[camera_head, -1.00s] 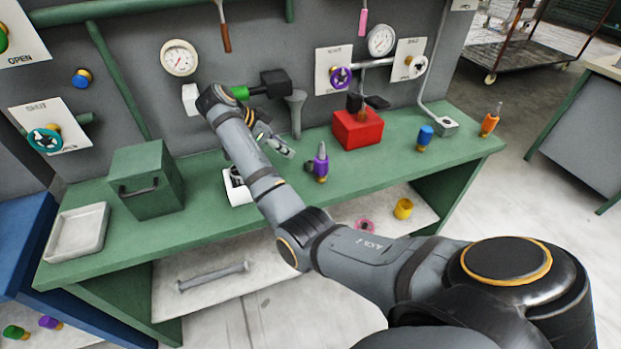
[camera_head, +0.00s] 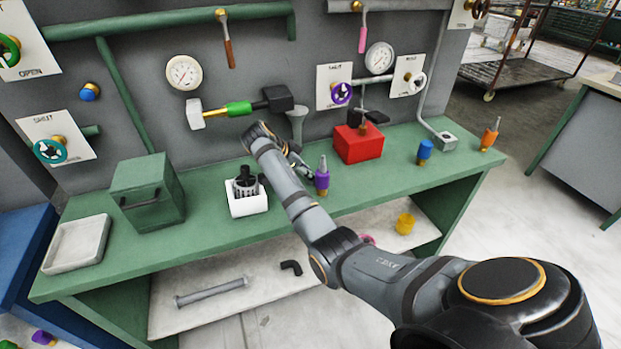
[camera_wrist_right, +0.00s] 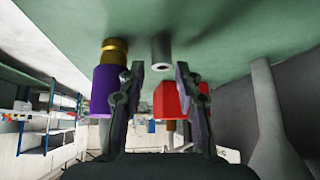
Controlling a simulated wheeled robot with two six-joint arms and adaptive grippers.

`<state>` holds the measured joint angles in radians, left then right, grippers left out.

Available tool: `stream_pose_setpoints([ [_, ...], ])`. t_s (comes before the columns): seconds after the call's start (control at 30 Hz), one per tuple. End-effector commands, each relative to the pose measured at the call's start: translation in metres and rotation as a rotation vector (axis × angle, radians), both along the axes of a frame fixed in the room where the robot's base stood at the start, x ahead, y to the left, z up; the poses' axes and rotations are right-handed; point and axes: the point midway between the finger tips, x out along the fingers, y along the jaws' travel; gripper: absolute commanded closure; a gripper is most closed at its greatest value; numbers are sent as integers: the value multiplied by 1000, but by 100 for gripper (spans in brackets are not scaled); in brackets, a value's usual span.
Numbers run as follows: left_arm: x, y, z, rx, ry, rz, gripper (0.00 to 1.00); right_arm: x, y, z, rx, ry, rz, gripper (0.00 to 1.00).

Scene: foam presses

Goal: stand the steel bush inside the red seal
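My right gripper (camera_head: 302,163) is low over the green bench in the head view, just left of the purple fitting. In the right wrist view its two fingers (camera_wrist_right: 161,85) are apart with nothing clamped between them. A small grey cylinder, which looks like the steel bush (camera_wrist_right: 161,50), stands on the bench beyond the fingertips, lined up with the gap. I cannot make the bush out in the head view, where the gripper and arm cover that spot. A pinkish-red ring, possibly the red seal (camera_head: 368,238), lies on the lower shelf, partly hidden by my arm. My left gripper is not in view.
The purple fitting (camera_head: 322,177) stands close beside the gripper. A red box (camera_head: 359,143) is behind it to the right. A white holder (camera_head: 247,204) with black parts is to the left. A grey funnel-shaped post (camera_head: 297,122) stands behind. Bench between red box and blue fitting (camera_head: 425,150) is clear.

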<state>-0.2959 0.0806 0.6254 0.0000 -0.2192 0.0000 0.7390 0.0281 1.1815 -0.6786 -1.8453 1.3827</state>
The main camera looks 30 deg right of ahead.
Motion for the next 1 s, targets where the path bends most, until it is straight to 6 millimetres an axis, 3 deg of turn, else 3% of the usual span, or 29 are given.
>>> stream_pose_setpoints([
  [0.03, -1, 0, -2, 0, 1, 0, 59, -6, -1, -13, -2, 29, 0, 66],
  [0.13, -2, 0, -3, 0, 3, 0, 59, -6, -1, -14, -3, 32, -1, 66],
  [0.4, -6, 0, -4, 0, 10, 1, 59, -5, -1, -12, -2, 27, 0, 100],
  [0.67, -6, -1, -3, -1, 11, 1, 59, -4, 0, -9, 0, 23, 1, 100],
  [0.77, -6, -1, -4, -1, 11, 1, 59, -4, 0, 0, -1, 19, 0, 100],
  [1.0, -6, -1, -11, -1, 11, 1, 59, -3, 0, 54, -1, 16, 0, 100],
])
